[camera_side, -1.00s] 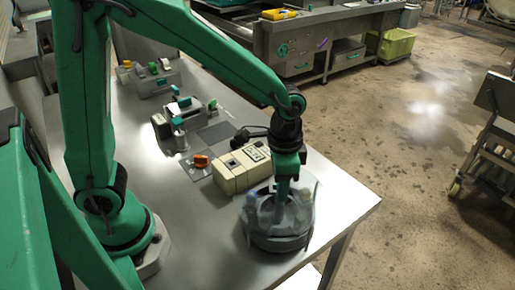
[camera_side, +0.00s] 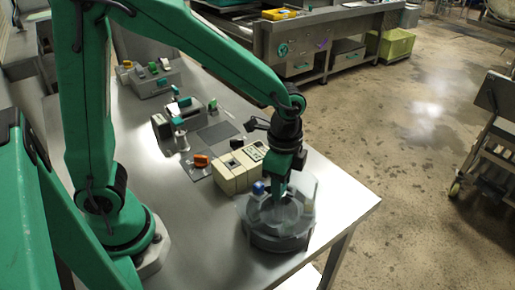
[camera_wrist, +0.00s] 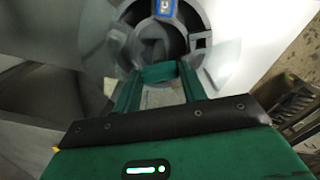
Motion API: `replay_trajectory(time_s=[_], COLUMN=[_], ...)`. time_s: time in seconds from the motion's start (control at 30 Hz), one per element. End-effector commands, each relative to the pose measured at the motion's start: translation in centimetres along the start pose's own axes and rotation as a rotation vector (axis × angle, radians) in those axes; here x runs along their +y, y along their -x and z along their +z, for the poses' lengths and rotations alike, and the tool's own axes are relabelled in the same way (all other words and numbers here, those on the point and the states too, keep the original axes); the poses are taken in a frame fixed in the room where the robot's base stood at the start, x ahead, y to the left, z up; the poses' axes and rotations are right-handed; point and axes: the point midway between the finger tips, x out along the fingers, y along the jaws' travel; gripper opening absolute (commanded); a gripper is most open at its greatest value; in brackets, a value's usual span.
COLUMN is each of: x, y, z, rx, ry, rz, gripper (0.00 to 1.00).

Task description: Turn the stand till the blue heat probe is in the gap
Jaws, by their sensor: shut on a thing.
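The round grey stand (camera_side: 268,243) sits at the table's near right corner, with a clear guard around its upper part. The blue heat probe (camera_side: 258,188) stands at the back left of the stand in the side view. In the wrist view it shows as a blue block (camera_wrist: 164,8) at the top edge. My gripper (camera_side: 279,196) points down into the middle of the stand. In the wrist view its green jaws (camera_wrist: 159,84) are shut on a green grip bar (camera_wrist: 158,72) of the stand. I cannot make out the gap clearly.
A cream control box (camera_side: 238,172) stands just behind the stand. An orange switch (camera_side: 201,160) and clamp-like fixtures (camera_side: 178,135) lie farther left. The table's right edge is close to the stand. Bare table lies left of the stand.

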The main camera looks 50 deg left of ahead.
Motion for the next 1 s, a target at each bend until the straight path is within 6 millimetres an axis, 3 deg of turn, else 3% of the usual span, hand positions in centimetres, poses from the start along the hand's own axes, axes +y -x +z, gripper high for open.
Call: replay_trajectory(time_s=[0.43,1.0], x=[-0.01,-0.01], y=[0.18,0.19], z=[-0.01,-0.01], rx=[0.001,0.001], ry=[-0.164,-0.194], rz=[-0.001,-0.001], gripper=[0.01,0.01])
